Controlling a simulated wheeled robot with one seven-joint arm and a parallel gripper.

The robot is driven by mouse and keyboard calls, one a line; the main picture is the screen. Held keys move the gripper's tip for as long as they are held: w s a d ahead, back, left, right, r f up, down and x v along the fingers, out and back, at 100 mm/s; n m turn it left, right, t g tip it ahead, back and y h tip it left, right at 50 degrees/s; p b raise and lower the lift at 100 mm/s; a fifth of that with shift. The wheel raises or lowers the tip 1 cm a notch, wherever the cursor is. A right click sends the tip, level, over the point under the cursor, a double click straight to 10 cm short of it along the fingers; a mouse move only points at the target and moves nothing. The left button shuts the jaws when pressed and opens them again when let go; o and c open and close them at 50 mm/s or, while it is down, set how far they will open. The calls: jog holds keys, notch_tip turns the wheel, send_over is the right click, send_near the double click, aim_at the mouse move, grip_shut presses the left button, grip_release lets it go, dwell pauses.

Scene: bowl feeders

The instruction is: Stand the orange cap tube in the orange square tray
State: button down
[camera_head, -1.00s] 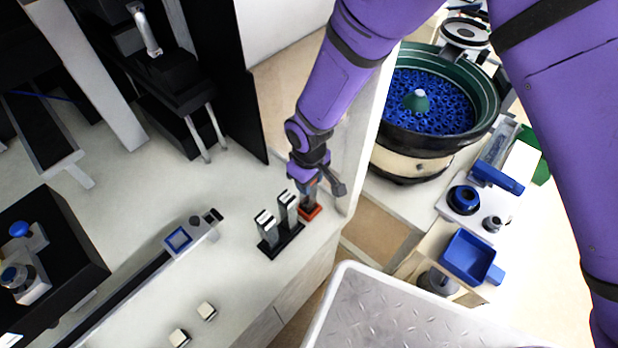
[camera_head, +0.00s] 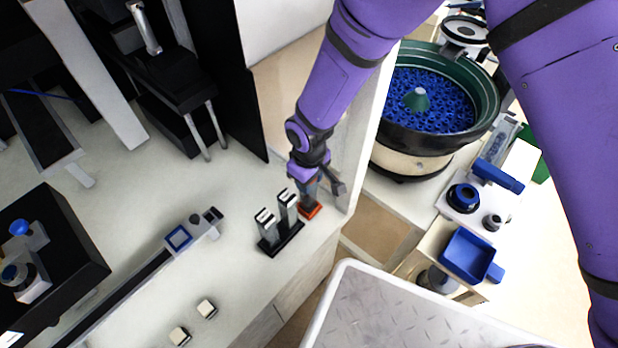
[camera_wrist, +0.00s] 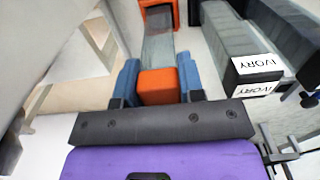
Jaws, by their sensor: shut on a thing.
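The orange cap tube has a grey body and a square orange cap (camera_wrist: 159,88). My gripper (camera_wrist: 158,72) is shut on the tube near its cap, with a blue finger on each side. The tube's grey body (camera_wrist: 158,48) runs away from the cap to the orange square tray (camera_wrist: 143,3). In the head view my gripper (camera_head: 308,178) is right above the orange tray (camera_head: 313,210), and the tube (camera_head: 309,192) looks about upright. Its lower end is at the tray; I cannot tell whether it rests on the tray's floor.
A black rack (camera_head: 284,241) with two grey tubes stands just left of the tray. Their ends are labelled IVORY (camera_wrist: 256,66) in the wrist view. The counter's front edge and a white wall panel are close on the right. Two small pale blocks (camera_head: 206,309) lie nearer the front.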

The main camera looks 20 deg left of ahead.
jog(key=c, duration=0.6)
grip_release()
jog(key=shift+c, duration=0.2)
jog(key=shift+r, duration=0.1)
notch_tip(320, 180, up, 10)
jog(key=shift+f, duration=0.1)
jog(key=shift+r, duration=0.4)
